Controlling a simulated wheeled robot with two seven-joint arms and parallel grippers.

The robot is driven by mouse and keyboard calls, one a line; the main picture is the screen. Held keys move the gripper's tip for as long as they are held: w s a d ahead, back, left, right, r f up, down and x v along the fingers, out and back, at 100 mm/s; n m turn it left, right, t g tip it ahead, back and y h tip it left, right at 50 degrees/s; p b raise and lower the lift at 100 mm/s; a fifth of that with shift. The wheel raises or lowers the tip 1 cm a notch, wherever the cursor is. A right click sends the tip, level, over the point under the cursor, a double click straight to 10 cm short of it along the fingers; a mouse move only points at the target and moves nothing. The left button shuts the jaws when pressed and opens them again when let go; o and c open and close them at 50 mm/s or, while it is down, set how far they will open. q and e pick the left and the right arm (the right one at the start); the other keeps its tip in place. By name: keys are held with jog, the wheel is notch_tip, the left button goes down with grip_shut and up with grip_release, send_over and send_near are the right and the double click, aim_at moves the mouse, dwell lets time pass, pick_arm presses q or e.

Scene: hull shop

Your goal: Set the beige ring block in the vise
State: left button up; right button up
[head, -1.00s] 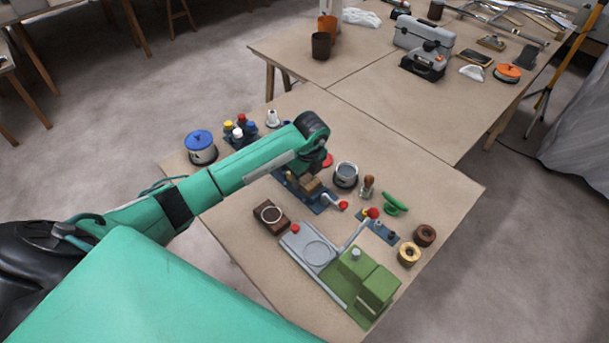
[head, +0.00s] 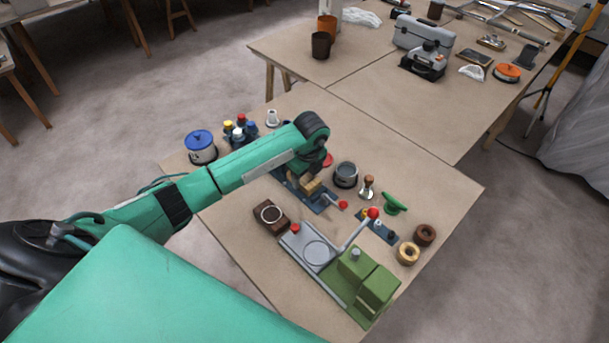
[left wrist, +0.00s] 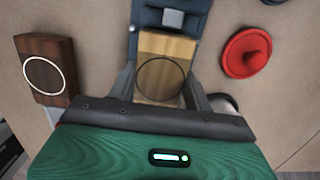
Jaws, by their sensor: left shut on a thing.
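The beige ring block (left wrist: 168,50) is a pale wooden block with a thin dark ring on its top face. In the left wrist view it lies between the fingers of my left gripper (left wrist: 160,95), which is shut on it. The blue vise (head: 325,205) is under and around the block, with its red-knobbed handle to the right; it also shows in the left wrist view (left wrist: 150,17). The block (head: 312,186) is at the vise's jaws in the head view. My arm hides part of both, and I cannot tell whether the block is fully seated. My right gripper is out of view.
A dark brown block with a white ring (head: 270,217) lies left of a green and grey machine (head: 350,270). A grey round pot (head: 346,174), a stamp (head: 368,187) and a green clamp-like piece (head: 393,204) stand close right of the vise. A red knobbed disc (left wrist: 246,52) is nearby.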

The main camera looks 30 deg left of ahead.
aim_at(307, 179)
pick_arm(q)
jog(key=shift+f+b, duration=0.4)
jog(key=shift+f, duration=0.2)
jog(key=o, duration=0.7)
jog(key=shift+o, duration=0.2)
notch_tip(307, 179, up, 11)
jog(key=d+p, duration=0.1)
jog(key=p, duration=0.7)
jog(key=shift+s+d, duration=0.15)
jog(key=shift+s, duration=0.1)
